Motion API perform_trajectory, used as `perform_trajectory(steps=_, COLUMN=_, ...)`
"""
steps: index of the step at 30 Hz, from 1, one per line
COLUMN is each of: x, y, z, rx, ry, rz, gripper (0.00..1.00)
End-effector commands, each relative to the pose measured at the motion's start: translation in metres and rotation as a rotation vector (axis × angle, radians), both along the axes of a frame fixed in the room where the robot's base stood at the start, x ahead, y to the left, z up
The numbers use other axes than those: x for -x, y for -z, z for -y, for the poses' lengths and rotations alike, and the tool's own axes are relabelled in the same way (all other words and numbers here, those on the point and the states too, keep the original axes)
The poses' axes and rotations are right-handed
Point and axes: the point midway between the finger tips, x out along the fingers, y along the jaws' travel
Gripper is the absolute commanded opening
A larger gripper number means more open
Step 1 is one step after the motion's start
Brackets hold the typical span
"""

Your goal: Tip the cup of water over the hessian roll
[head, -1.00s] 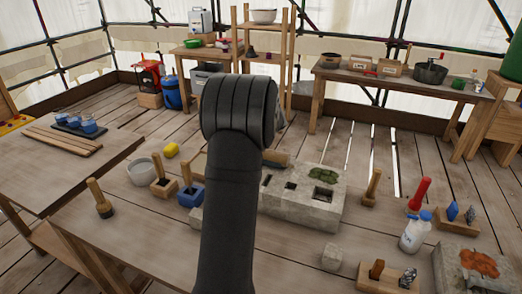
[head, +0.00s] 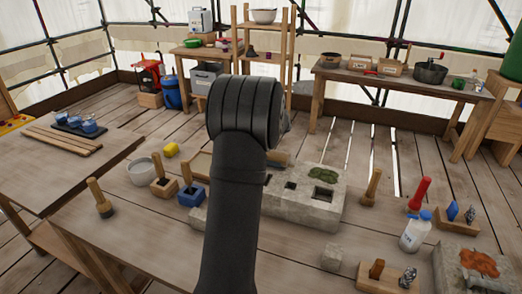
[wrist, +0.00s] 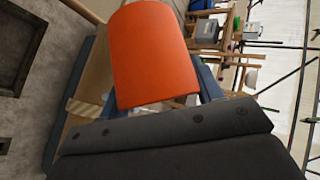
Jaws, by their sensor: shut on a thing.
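An orange cup (wrist: 155,55) fills the upper middle of the wrist view. My gripper (wrist: 160,96) is shut on it, with blue-grey fingers at its sides. The cup's mouth and any water in it are out of sight, and I cannot tell how far it is tilted. In the head view my own arm hides the gripper and cup. A tan surface with a pale striped piece (wrist: 92,108) shows beside the cup in the wrist view. I cannot tell whether this is the hessian roll; no roll shows clearly in either view.
A grey stone block (head: 310,208) with square sockets stands right of my arm. A grey bowl (head: 142,171), wooden-handled tools and a blue block (head: 191,196) stand to the left. A white bottle (head: 415,232) and red-handled tool (head: 418,194) stand to the right. The front left bench is mostly clear.

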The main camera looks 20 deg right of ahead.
Motion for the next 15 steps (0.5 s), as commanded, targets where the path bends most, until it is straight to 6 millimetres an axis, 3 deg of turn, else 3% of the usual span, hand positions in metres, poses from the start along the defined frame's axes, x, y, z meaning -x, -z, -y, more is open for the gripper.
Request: perform_trajectory(steps=15, x=0.0008, y=-0.0017, z=0.0018, rx=-0.055, ry=0.002, rz=0.029, gripper=0.38)
